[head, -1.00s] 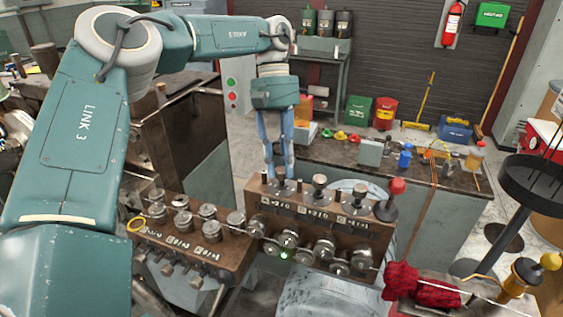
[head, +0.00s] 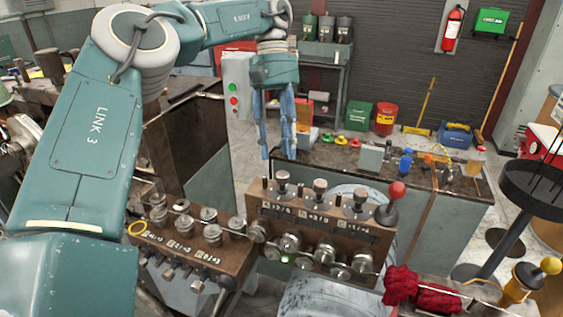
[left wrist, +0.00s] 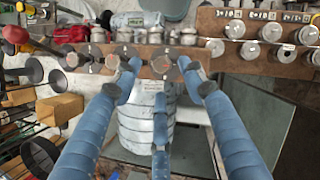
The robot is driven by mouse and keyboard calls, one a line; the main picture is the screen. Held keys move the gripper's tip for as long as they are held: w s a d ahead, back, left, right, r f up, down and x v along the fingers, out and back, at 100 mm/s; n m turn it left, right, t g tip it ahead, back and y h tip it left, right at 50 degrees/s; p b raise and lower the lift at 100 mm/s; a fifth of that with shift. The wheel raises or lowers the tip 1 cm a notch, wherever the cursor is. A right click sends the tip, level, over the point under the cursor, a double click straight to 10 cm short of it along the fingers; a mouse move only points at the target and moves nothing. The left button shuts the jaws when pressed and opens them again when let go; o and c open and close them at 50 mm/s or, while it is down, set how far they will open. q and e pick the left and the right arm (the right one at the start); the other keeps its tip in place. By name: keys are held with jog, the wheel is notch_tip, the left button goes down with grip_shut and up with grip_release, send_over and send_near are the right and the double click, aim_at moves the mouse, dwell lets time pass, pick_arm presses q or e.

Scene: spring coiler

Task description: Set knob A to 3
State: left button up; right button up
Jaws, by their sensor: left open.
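A brown block (head: 325,228) in the head view carries a row of upright metal knobs along its top. The leftmost knob (head: 282,184) is the one closest under my left gripper; the middle knob (head: 320,191) and the right knob (head: 360,201) stand beside it. The labels on the block's face are too small to read surely, so I cannot confirm which is knob A. My left gripper (head: 278,154) points down with blue fingers spread, above and apart from the leftmost knob. In the left wrist view its fingers (left wrist: 160,78) are open with nothing gripped.
A lever with a red ball (head: 397,189) stands at the block's right end. A second block (head: 192,249) with more knobs is at the left. Metal rollers (head: 325,253) line the front face. A dark bench (head: 340,158) lies behind.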

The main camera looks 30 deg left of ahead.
pick_arm(q)
jog(key=shift+v, duration=1.1)
jog(key=shift+s+r, duration=0.1)
